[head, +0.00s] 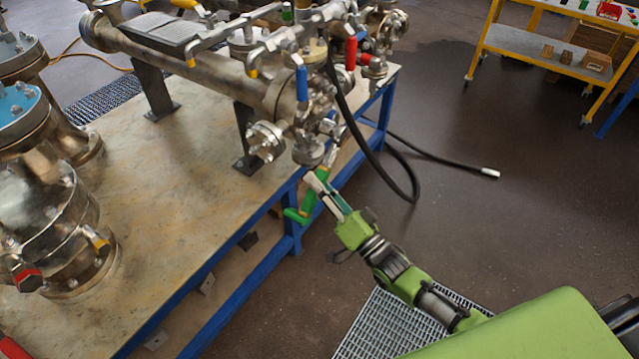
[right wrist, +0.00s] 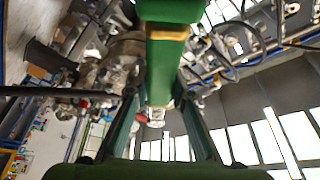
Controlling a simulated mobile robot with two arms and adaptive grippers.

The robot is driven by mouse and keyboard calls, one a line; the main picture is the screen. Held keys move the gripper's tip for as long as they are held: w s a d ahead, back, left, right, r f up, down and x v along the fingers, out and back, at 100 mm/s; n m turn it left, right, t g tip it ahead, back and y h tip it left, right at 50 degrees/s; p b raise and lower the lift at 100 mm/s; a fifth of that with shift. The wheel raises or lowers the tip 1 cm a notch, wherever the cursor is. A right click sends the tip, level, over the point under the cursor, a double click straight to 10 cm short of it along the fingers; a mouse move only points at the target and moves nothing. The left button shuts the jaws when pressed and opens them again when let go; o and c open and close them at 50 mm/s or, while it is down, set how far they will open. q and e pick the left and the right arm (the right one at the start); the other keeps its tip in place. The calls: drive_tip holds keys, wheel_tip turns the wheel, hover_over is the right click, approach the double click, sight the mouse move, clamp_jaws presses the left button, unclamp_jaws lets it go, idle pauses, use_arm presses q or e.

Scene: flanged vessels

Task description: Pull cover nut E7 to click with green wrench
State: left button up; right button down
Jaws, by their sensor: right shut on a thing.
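The green wrench (head: 308,203) is at the near right end of the vessel, by the table's corner. My right gripper (head: 322,190) is shut on it. In the right wrist view the wrench (right wrist: 167,60) runs between the two fingers of my right gripper (right wrist: 160,100), with a metal end beyond it. The wrench's upper end is close below the flanged end fitting (head: 308,152); I cannot tell whether it is seated on a nut. No E7 label is readable, so I cannot pick out that nut. My left gripper is not in view.
The vessel (head: 190,70) lies on a table (head: 150,215) with a blue frame, with valves and red and blue handles above the wrench. A black hose (head: 375,165) hangs beside it to the floor. Large flanged vessels (head: 45,220) stand at left. A yellow shelf (head: 540,45) stands at back right.

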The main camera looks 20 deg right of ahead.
drive_tip(key=shift+w+a+r, duration=0.1)
drive_tip(key=shift+w+a, duration=0.35)
drive_tip(key=shift+w, duration=0.1)
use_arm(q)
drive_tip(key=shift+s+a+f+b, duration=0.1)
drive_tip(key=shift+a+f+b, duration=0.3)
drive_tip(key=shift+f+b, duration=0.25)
use_arm(e)
drive_tip(key=shift+w+a+r, duration=0.1)
drive_tip(key=shift+w+a, duration=0.8)
drive_tip(key=shift+w, duration=0.2)
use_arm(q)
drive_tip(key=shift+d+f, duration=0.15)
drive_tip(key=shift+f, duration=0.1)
use_arm(e)
drive_tip(key=shift+w+a, duration=0.2)
drive_tip(key=shift+w, duration=0.05)
use_arm(q)
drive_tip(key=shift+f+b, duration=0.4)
drive_tip(key=shift+b, duration=0.15)
use_arm(e)
drive_tip(key=shift+w+a, duration=0.55)
drive_tip(key=shift+w, duration=0.2)
